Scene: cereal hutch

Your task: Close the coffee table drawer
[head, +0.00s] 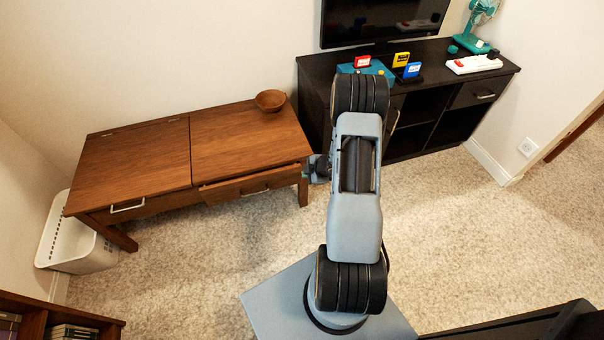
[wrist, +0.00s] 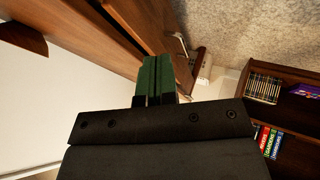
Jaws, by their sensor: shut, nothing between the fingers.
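The wooden coffee table (head: 150,160) stands at the left in the head view. Its right-hand drawer (head: 255,184) is pulled out a little at the front. The other front drawer (head: 140,205), with a pale handle, looks flush. My gripper (head: 311,171) is beside the table's right front corner, mostly hidden by my arm. In the wrist view the green fingertips (wrist: 155,72) are together and empty, close to the brown wood of the table (wrist: 110,40). A metal handle (wrist: 179,42) shows just beyond them. I cannot tell whether the fingers touch the wood.
A wooden bowl (head: 270,100) sits on the tabletop's back right. A black TV cabinet (head: 450,115) stands right of the table. A white basket (head: 70,245) is at the table's left end. A bookshelf (wrist: 300,105) shows at right in the wrist view. Carpet in front is clear.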

